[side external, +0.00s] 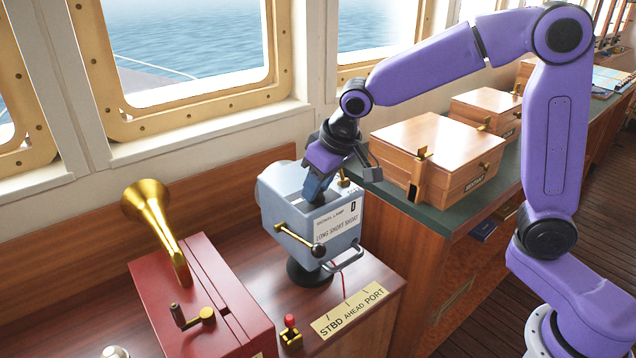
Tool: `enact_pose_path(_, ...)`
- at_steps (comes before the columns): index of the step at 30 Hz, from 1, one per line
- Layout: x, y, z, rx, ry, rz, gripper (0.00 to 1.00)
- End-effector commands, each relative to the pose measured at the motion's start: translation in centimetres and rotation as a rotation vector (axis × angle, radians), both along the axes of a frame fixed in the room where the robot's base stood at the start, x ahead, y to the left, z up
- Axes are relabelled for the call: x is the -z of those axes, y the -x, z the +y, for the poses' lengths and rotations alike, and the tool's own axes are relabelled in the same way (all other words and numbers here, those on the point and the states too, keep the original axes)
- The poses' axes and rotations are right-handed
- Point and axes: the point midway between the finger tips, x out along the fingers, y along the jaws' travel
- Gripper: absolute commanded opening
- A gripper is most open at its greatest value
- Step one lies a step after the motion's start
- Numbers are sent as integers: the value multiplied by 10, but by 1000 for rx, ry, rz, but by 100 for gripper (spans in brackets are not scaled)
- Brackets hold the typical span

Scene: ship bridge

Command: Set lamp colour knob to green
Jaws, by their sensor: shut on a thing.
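The grey-blue signal lamp (283,222) stands on a dark round base on the wooden console. It has a white label reading "SIGNAL LAMP" and "LONG SHORT SHORT" with a "0". My gripper (313,190) points down onto the top of the lamp, its fingers shut at a recess there. The lamp colour knob is hidden by the fingers, so its setting cannot be read. A brass lever (295,236) with a black ball end sits on the lamp's front face, and a grey handle (343,258) is below it, both apart from my gripper.
A red box (180,290) with a brass horn (150,205) and crank stands left of the lamp. A small red-topped switch (291,332) and a "STBD AHEAD PORT" plate (350,311) are in front. Wooden boxes (437,150) stand on the green-topped counter at right. Windows line the back.

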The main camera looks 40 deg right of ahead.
Motion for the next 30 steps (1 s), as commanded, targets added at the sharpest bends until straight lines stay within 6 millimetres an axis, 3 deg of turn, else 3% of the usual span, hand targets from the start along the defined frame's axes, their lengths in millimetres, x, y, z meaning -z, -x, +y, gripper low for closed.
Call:
enact_pose_path(12,-1,0,2,166,-3,-1,1)
enact_pose_path(27,-1,0,2,187,-4,0,1)
enact_pose_path(28,-1,0,1,187,-4,0,38)
enact_pose_path(30,-1,0,1,187,-4,0,57)
